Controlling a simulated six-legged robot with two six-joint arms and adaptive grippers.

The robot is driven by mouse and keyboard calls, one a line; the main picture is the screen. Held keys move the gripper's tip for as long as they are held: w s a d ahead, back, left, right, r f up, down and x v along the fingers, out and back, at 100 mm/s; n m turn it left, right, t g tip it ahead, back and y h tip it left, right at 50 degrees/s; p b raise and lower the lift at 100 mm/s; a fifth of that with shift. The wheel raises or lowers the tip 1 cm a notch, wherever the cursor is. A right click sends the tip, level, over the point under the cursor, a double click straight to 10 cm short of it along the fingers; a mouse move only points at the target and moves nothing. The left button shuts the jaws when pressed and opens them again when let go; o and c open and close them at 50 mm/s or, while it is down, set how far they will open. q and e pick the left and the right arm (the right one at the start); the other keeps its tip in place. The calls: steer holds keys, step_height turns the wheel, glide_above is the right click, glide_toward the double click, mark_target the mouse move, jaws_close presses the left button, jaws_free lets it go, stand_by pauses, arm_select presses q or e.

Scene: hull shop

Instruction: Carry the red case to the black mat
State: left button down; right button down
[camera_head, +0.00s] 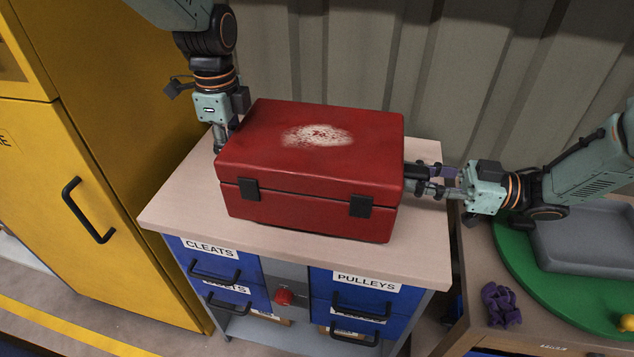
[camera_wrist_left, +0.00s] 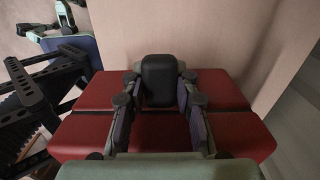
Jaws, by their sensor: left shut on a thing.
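The red case (camera_head: 310,165) has a pale worn patch on its lid and two dark latches in front. It is closed and level at the pale top (camera_head: 180,205) of a drawer cabinet; I cannot tell whether it rests there or is just clear. My left gripper (camera_head: 219,148) is at its left end. In the left wrist view, its fingers (camera_wrist_left: 158,105) are shut around a black handle (camera_wrist_left: 158,80) on the red case (camera_wrist_left: 235,125). My right gripper (camera_head: 418,180) has its fingers around the right-end handle; its grip is unclear. No black mat shows.
A yellow cabinet (camera_head: 110,190) stands at left and a corrugated wall (camera_head: 500,80) behind. At right, a green round board (camera_head: 560,295) bears a grey tray (camera_head: 590,238), with purple gloves (camera_head: 500,304) beside it. Blue drawers (camera_head: 352,300) with handles are below the top.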

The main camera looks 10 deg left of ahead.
mark_target(219, 173)
arm_select(q)
steer(key=shift+s+r, duration=0.1)
arm_select(e)
steer(key=shift+s, duration=0.1)
